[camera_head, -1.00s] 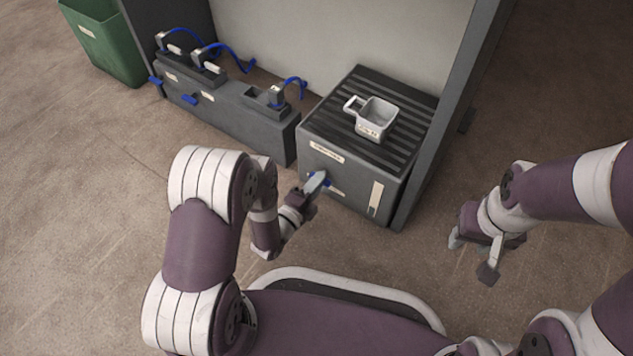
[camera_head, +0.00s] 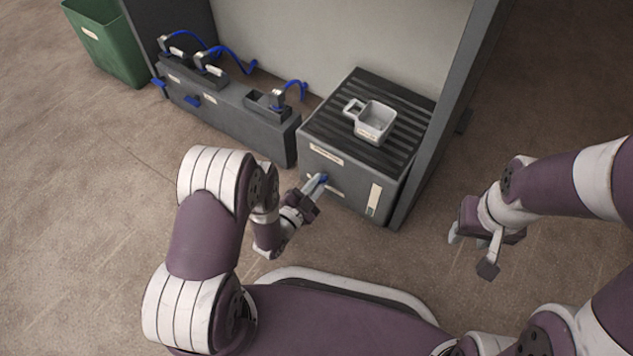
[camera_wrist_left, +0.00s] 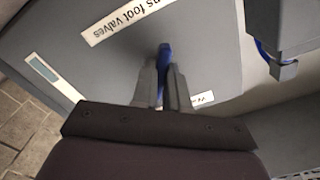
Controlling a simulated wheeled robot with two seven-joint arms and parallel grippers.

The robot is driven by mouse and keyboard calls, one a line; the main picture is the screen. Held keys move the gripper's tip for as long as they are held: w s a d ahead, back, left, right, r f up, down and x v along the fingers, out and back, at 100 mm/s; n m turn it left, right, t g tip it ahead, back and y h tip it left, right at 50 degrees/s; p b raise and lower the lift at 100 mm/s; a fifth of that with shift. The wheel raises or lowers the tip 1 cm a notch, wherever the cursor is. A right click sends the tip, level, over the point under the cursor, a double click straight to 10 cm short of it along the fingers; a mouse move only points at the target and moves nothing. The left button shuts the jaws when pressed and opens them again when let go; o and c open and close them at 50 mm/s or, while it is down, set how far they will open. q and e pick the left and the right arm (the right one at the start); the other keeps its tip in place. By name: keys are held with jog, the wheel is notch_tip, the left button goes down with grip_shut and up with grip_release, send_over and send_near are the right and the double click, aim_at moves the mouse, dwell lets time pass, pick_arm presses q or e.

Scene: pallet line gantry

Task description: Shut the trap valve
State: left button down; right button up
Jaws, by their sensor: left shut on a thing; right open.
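The blue valve handle (camera_head: 324,178) is on the front of the dark grey box with the slatted top (camera_head: 340,172). It also shows in the left wrist view (camera_wrist_left: 165,52), upright between the fingers. My left gripper (camera_head: 317,186) is shut on this handle, close to the box front; the fingers hide part of it. A pale strip (camera_head: 375,196) on the box front shows teal at its lower end. My right gripper (camera_head: 469,256) is open and empty, over the floor to the right of the box.
A grey handled cup (camera_head: 376,122) stands on the slatted top. A low grey bench (camera_head: 240,118) with blue hoses and blue pedals stands to the left. A green bin (camera_head: 105,45) is at the back left. A grey post (camera_head: 445,110) rises beside the box.

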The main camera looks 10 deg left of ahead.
pick_arm(q)
jog(key=shift+n+p, duration=0.6)
jog(key=shift+n, duration=3)
jog(key=c, duration=1.1)
grip_release()
